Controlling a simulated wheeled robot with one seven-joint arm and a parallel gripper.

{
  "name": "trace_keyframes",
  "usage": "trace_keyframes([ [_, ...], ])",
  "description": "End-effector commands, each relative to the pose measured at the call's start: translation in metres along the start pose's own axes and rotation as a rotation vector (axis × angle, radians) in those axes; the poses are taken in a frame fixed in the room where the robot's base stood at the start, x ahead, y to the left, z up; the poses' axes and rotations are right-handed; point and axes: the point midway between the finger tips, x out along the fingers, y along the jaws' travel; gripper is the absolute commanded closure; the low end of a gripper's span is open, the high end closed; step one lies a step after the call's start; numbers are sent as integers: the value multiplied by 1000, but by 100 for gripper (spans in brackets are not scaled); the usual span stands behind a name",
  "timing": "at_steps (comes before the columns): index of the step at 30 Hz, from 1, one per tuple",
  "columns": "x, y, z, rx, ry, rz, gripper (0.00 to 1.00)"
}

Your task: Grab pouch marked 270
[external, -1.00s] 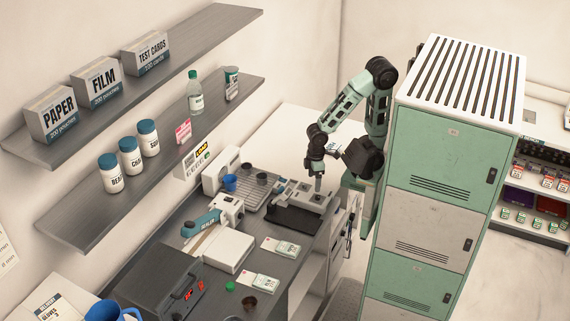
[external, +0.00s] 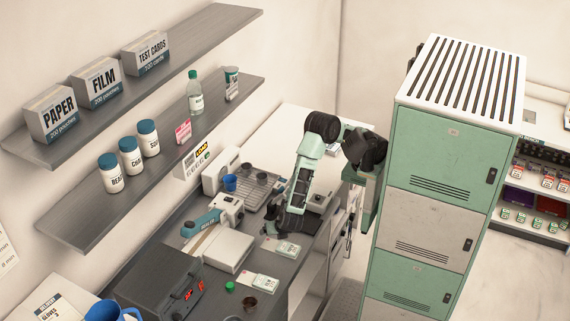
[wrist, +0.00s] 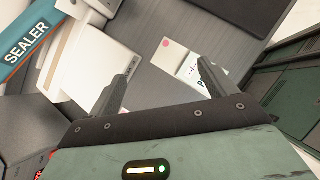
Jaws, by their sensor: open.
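Two flat pale pouches lie on the grey counter in the external view, one farther back (external: 288,250) and one nearer the front (external: 259,282). Their numbers are too small to read, so I cannot tell which is marked 270. My gripper (external: 272,227) is low over the counter beside the back pouch. In the wrist view, my gripper (wrist: 168,66) is open with nothing between its fingers. A white pouch with a pink dot (wrist: 177,55) lies beyond the fingertips; the right finger hides part of it and its print.
The sealer, with a blue arm (external: 203,221) and white body (external: 228,250), stands left of the pouches. A dark machine (external: 160,282), a green cap (external: 229,286) and a brown cup (external: 249,303) are nearer the front. Green lockers (external: 440,155) rise at right.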

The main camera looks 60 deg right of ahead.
Motion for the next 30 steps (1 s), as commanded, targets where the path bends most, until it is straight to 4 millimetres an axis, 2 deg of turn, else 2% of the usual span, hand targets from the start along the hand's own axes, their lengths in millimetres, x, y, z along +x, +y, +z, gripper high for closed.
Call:
trace_keyframes([
  [1, -2, 6, -28, -96, -48, 62, 16],
  [6, -9, 23, -110, -370, -229, 301, 16],
  [9, -16, 24, -152, -487, -324, 429, 16],
  [13, -25, 20, -188, -581, -412, 549, 16],
  [15, -28, 19, -199, -608, -439, 585, 16],
  [18, -26, 21, -204, -622, -455, 608, 16],
  [25, -11, 34, -200, -622, -457, 607, 16],
  [30, 11, 52, -193, -620, -454, 605, 16],
])
